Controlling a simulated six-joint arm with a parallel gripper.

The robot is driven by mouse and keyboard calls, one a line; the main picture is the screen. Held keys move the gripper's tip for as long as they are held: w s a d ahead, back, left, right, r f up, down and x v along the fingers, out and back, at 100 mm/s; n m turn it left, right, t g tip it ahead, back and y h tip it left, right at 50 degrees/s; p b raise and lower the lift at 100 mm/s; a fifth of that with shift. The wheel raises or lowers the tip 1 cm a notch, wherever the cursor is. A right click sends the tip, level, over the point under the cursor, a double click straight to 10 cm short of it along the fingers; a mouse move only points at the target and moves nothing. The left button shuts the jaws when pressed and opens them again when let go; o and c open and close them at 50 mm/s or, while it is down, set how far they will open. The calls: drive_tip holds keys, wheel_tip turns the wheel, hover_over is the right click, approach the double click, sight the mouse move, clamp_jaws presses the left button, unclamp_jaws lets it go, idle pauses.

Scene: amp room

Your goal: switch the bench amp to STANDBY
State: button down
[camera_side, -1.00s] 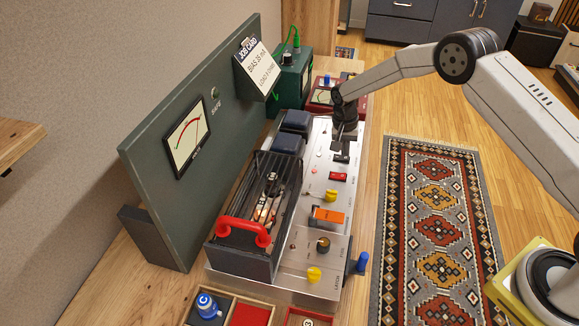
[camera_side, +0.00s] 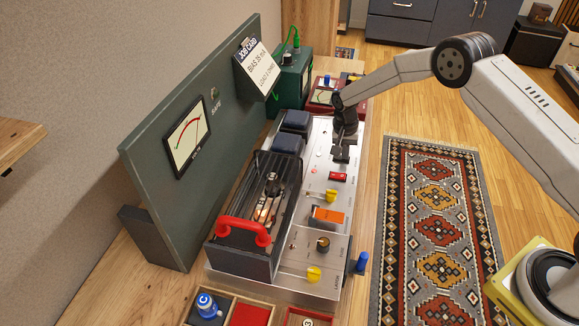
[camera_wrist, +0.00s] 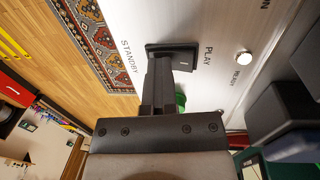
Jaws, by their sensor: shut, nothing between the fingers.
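The bench amp's silver panel (camera_side: 335,262) lies along the bench. In the wrist view, a black switch (camera_wrist: 181,47) sits on it between the printed words STANDBY on the left and PLAY on the right. My gripper (camera_wrist: 160,78) is shut and empty, its fingertips at the switch's near edge and covering part of it. I cannot tell whether they touch, nor which way the switch is set. In the side view my gripper (camera_side: 341,153) is low over the panel's far part and hides the switch. A round, pale READY lamp (camera_wrist: 243,57) is beside PLAY.
Nearer on the panel are a red switch (camera_side: 338,176), a yellow lever (camera_side: 331,196), an orange rocker (camera_side: 328,215) and a dark knob (camera_side: 323,244). A caged tube section with a red handle (camera_side: 243,228) stands left. Dark blue blocks (camera_side: 287,143) stand beside my gripper.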

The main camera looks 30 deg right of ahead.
drive_tip(key=shift+f, duration=0.3)
drive_tip(key=shift+w+a+r, duration=0.1)
drive_tip(key=shift+w+a, duration=0.3)
drive_tip(key=shift+a, duration=0.15)
drive_tip(key=shift+r, duration=0.15)
wheel_tip(320, 180, up, 14)
drive_tip(key=w+a, duration=0.1)
drive_tip(key=shift+w, duration=0.15)
idle(0.5)
drive_tip(key=shift+s+d+r, duration=0.1)
drive_tip(key=shift+s+d, duration=0.25)
drive_tip(key=shift+s, duration=0.15)
